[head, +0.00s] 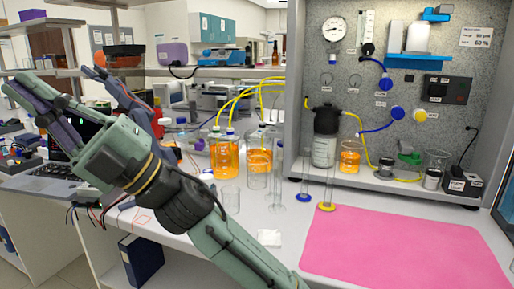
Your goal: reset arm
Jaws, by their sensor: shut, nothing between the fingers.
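My gripper (14,88) is at the left of the head view, raised in front of the bench and pointing to the upper left. Its fingers are shut with nothing held between them. My green-grey arm (235,250) runs from the bottom middle up to the left and hides part of the bench behind it. The gripper is well left of the glassware and appears apart from it.
A pink mat (400,245) lies clear at right. Behind it is the rig panel (350,80). Shelves (40,27) are at upper left.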

